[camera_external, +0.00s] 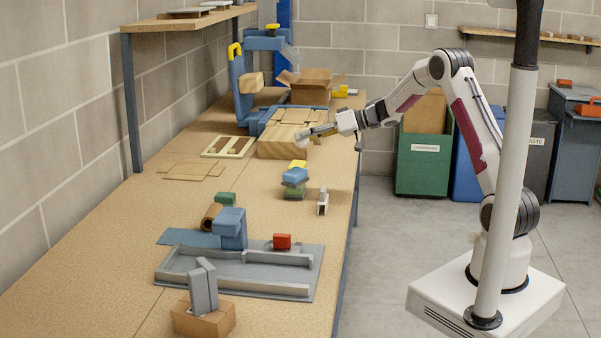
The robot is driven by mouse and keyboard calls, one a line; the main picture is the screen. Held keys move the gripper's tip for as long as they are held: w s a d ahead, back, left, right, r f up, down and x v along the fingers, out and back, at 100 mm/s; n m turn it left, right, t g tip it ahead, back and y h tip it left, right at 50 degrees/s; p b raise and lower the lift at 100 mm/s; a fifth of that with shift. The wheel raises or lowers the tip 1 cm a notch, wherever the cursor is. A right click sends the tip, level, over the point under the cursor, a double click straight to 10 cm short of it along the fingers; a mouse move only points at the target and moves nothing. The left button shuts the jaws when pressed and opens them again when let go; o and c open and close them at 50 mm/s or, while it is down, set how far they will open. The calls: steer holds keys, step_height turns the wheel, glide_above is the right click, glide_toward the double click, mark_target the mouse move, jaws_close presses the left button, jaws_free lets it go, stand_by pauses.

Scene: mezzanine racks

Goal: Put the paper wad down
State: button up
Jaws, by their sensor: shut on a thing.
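My gripper (307,134) is at the far part of the workbench, reaching in from the right. It is shut on a small pale thing at its fingertips, which I take to be the paper wad (300,139); it is tiny here and mostly hidden by the fingers. The gripper is at the right side of a light wooden box (284,148), just over or beside its top. I cannot tell whether the wad touches the box.
An open cardboard box (310,92) and a blue machine (247,85) stand behind. Stacked coloured blocks (295,176) and a grey tray (238,284) are nearer. A green bin (424,163) and a blue bin (467,174) stand on the floor at right.

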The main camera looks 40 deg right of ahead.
steer(key=w+d+m+t+h, duration=0.25)
steer(key=w+d+h, duration=0.2)
steer(key=d, duration=0.55)
steer(key=w+d+m+t+h, duration=0.2)
steer(key=w+d+m+h, duration=0.15)
steer(key=w+d, duration=0.45)
steer(key=shift+m+g+y, duration=0.25)
steer(key=shift+m+y, duration=0.15)
steer(key=shift+m, duration=0.1)
steer(key=shift+s+d+f, duration=0.25)
steer(key=shift+d+f, duration=0.1)
steer(key=shift+f, duration=0.4)
steer(key=shift+s+d+f, duration=0.3)
steer(key=shift+f, duration=0.4)
steer(key=shift+s+d+f, duration=0.25)
steer(key=shift+d+f, duration=0.1)
steer(key=shift+f, duration=0.4)
steer(key=shift+f, duration=3.1)
steer(key=shift+f, duration=0.1)
steer(key=shift+f, duration=1.8)
steer(key=shift+f, duration=0.15)
